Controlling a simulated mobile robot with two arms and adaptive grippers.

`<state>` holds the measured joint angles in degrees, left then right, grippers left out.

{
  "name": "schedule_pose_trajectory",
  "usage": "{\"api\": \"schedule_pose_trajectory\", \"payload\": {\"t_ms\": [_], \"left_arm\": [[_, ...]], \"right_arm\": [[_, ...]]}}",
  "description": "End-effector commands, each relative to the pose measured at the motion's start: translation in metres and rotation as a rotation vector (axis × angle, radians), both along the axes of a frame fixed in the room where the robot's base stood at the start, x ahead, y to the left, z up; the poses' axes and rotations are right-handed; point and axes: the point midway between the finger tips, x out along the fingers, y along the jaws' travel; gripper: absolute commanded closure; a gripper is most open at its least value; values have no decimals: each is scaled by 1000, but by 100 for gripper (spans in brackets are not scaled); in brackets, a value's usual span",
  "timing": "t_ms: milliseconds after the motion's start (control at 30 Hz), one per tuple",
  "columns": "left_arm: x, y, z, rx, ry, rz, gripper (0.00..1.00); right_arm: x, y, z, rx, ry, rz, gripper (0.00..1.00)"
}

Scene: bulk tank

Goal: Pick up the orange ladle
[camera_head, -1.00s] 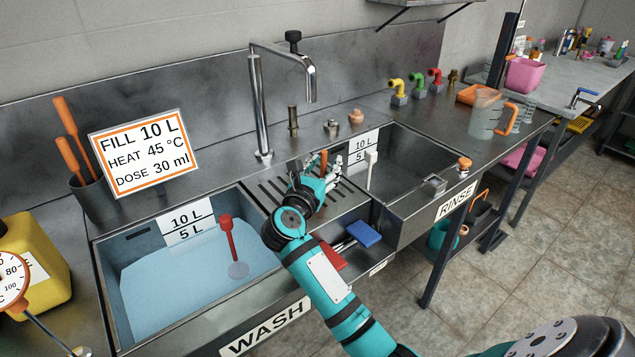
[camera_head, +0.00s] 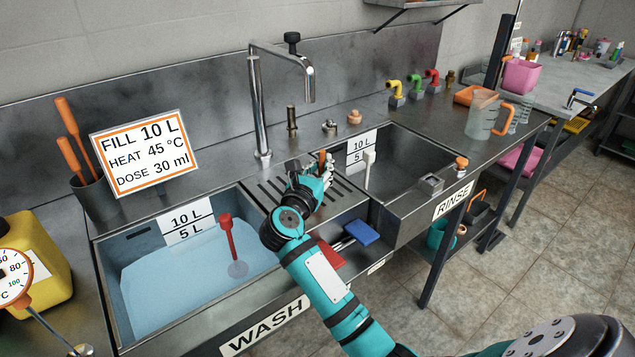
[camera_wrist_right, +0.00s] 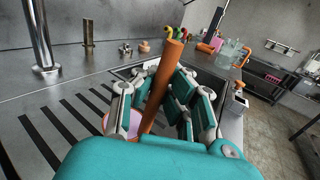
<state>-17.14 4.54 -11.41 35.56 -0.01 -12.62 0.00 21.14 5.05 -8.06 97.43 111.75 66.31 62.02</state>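The orange ladle (camera_head: 322,158) stands with its handle up at the ribbed drainboard between the two basins. In the right wrist view its handle (camera_wrist_right: 161,88) rises slightly tilted between my fingers, and a rounded pinkish-orange part shows low behind the left finger. My right gripper (camera_head: 312,172) is at the handle, with fingers on both sides of it. In the right wrist view the fingers (camera_wrist_right: 162,78) lean in close to the handle, but whether they press on it is unclear. My left gripper is not in view.
The wash basin (camera_head: 105,290) with bluish water and a red tool (camera_head: 228,240) lies left. The rinse basin (camera_head: 400,160) lies right. A tall faucet (camera_head: 259,105) stands behind. Red and blue items (camera_head: 361,233) lie below the drainboard. A clear jug (camera_head: 483,113) stands farther right.

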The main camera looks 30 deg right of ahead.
Motion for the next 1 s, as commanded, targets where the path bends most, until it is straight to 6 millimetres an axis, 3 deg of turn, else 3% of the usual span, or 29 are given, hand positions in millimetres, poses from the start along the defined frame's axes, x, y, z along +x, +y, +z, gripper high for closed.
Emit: {"api": "schedule_pose_trajectory", "payload": {"t_ms": [367,900,1000], "left_arm": [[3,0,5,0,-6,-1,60],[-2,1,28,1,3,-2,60],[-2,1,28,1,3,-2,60]], "right_arm": [[0,0,7,1,-2,0,100],[0,0,38,1,-2,0,100],[-5,2,36,-1,1,0,100]]}}
